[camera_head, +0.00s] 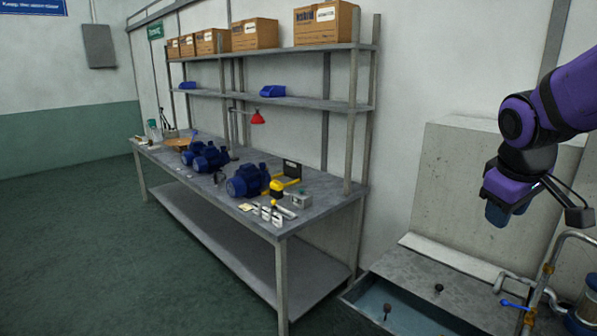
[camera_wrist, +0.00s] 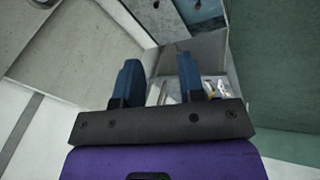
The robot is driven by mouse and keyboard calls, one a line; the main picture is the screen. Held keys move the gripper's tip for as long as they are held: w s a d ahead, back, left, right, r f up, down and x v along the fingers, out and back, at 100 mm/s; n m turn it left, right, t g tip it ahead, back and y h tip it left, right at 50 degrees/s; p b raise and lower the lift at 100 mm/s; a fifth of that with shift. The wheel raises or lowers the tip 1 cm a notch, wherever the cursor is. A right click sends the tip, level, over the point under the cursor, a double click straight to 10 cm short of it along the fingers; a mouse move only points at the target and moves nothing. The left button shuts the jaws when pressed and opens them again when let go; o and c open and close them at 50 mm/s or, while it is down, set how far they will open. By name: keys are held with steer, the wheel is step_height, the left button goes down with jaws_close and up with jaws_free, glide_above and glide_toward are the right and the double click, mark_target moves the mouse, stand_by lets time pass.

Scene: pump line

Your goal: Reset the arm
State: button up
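My purple and black arm comes in from the right in the head view. Its gripper (camera_head: 498,215) hangs pointing down, in front of the wall panel and above the grey-rimmed water basin (camera_head: 440,290). In the wrist view my gripper (camera_wrist: 157,72) shows two blue fingers standing apart with a clear gap. Nothing shows between the fingers. The gripper touches nothing that I can see.
A workbench (camera_head: 322,204) with blue pumps (camera_head: 248,181) stands left of the arm. Shelves above it hold cardboard boxes (camera_head: 327,24). Pipes with a blue-handled valve (camera_head: 515,305) stand at the lower right. The green floor (camera_head: 80,230) at left is clear.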

steer(key=s+a+r+m+t+y, duration=0.1)
steer(key=s+a+r+m+y, duration=0.2)
steer(key=s+a, duration=0.5)
steer(key=s+r, duration=0.1)
steer(key=s, duration=0.3)
steer(key=shift+t, duration=0.4)
steer(key=o, duration=0.4)
steer(key=shift+s+a, duration=0.2)
steer(key=shift+a, duration=0.05)
